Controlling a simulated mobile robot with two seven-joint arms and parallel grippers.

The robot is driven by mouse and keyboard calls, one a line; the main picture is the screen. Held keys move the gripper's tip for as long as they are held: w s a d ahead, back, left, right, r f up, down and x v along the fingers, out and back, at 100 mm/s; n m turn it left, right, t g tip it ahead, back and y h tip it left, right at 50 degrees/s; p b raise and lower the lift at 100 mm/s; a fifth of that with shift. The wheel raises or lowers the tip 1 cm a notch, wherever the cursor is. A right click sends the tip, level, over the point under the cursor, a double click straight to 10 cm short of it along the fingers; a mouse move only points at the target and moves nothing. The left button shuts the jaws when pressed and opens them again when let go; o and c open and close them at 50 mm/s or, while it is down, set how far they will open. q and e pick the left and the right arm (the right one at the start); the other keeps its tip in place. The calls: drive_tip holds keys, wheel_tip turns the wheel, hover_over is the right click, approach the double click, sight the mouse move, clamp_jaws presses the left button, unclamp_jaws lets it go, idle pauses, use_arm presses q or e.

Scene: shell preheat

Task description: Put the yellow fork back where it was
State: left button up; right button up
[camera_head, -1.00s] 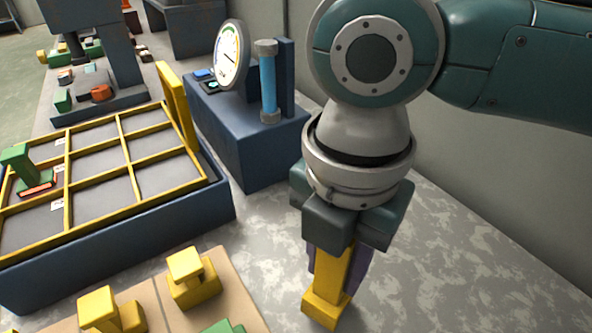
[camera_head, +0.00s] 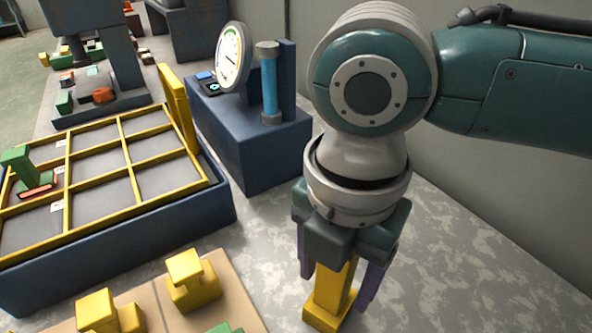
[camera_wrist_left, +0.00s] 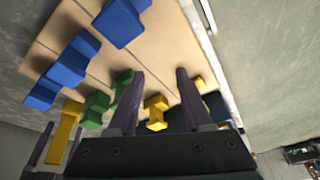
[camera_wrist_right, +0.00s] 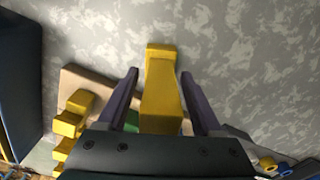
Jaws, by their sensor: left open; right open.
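A tall yellow piece (camera_head: 330,292), which I take to be the yellow fork, stands upright on the mottled grey surface, right of the tan board. My right gripper (camera_head: 336,284) is over it, pointing down, with its purple fingers open on either side. In the right wrist view the yellow piece (camera_wrist_right: 160,92) lies between the open fingers, with gaps on both sides. It also shows in the left wrist view (camera_wrist_left: 65,128). My left gripper (camera_wrist_left: 160,74) is open and empty above the tan board; it is out of the head view.
The tan board (camera_head: 150,300) carries other yellow pieces (camera_head: 192,282), plus green and blue pieces (camera_wrist_left: 68,62). A blue tray with a yellow grid (camera_head: 100,190) holds a green piece (camera_head: 22,168). A blue stand with a gauge (camera_head: 231,57) is behind. The grey surface on the right is clear.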

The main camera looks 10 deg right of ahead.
use_arm(q)
wheel_tip(320, 180, up, 2)
drive_tip(key=shift+r+p, duration=0.1)
drive_tip(key=shift+p, duration=1)
use_arm(e)
wheel_tip(320, 180, up, 12)
drive_tip(key=shift+f, duration=0.25)
use_arm(q)
drive_tip(key=shift+d, duration=0.1)
use_arm(e)
drive_tip(key=shift+r, duration=0.45)
